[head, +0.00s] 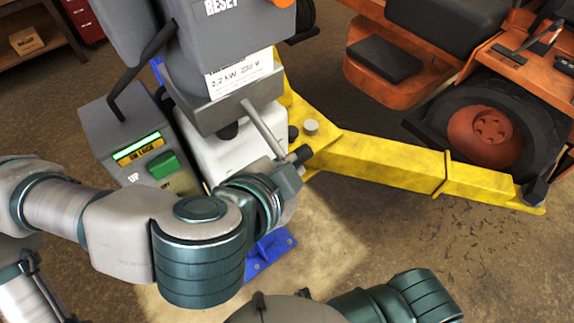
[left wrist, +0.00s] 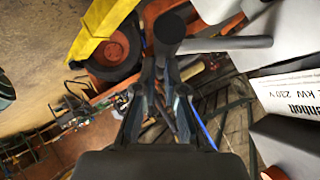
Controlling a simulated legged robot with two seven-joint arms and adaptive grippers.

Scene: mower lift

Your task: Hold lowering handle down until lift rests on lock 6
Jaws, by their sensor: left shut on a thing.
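The lowering handle (head: 264,130) is a thin grey rod with a black grip, slanting down from the grey power unit (head: 225,100). My left gripper (head: 294,165) is at its lower end, shut on the grip. In the left wrist view, the handle's black end (left wrist: 170,27) shows at the tips of my fingers (left wrist: 165,75). The control box (head: 128,135) has a lit green display (head: 137,146), an amber label that appears to read "ON LOCK", and a green button (head: 162,166) near "UP". The yellow lift arm (head: 380,165) reaches right beneath the orange mower (head: 400,70). My right gripper is out of view.
The mower's wheel (head: 490,125) stands near the outer end of the lift arm. A blue base plate (head: 268,252) sits on the floor below my left wrist. A shelf with a box (head: 25,40) and a red cabinet (head: 82,18) stand at the back left. Floor at lower right is open.

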